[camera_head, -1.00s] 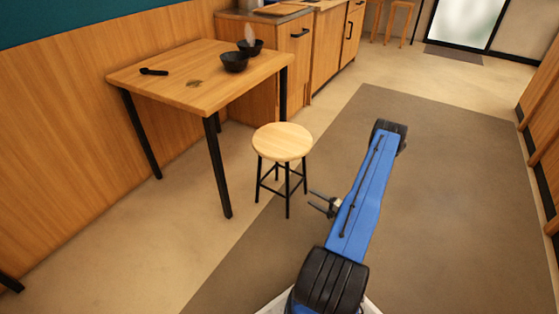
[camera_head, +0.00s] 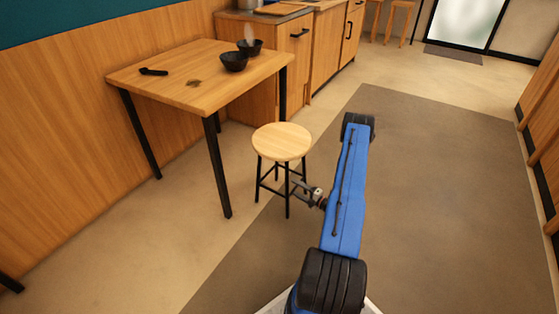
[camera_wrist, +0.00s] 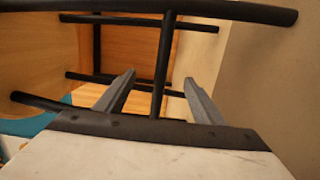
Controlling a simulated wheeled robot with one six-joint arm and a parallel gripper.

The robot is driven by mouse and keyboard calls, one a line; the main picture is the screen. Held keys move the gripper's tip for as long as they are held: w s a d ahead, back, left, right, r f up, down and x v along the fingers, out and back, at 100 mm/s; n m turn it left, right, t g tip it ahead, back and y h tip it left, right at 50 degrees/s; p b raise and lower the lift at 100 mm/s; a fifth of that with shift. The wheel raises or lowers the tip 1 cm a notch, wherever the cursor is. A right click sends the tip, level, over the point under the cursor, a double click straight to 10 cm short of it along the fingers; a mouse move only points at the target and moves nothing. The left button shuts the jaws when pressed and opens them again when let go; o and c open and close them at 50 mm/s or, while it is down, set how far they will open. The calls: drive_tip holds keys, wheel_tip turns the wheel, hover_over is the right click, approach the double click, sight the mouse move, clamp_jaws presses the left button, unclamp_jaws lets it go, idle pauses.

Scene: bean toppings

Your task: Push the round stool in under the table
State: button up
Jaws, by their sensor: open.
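The round stool (camera_head: 282,141) has a light wooden seat and black legs. It stands just in front of the right side of the wooden table (camera_head: 190,92), with its seat outside the table's edge. My gripper (camera_head: 297,187) is low beside the stool's right legs. In the wrist view, the two grey fingers of my gripper (camera_wrist: 157,92) are apart, with a black stool leg (camera_wrist: 163,60) showing between them. Black rungs cross above and behind the fingers. I cannot tell whether the fingers touch the stool.
Two dark bowls (camera_head: 234,62) and a black utensil (camera_head: 153,72) lie on the table. A black table leg (camera_head: 217,170) stands left of the stool. Wooden cabinets (camera_head: 292,70) stand behind. The grey mat (camera_head: 430,200) to the right is clear.

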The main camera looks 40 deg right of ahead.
drive_tip(key=shift+w+a, duration=0.1)
drive_tip(key=shift+w, duration=0.25)
drive_tip(key=shift+w, duration=0.1)
drive_tip(key=x, duration=3.5)
drive_tip(key=shift+w+a, duration=0.2)
idle(2.9)
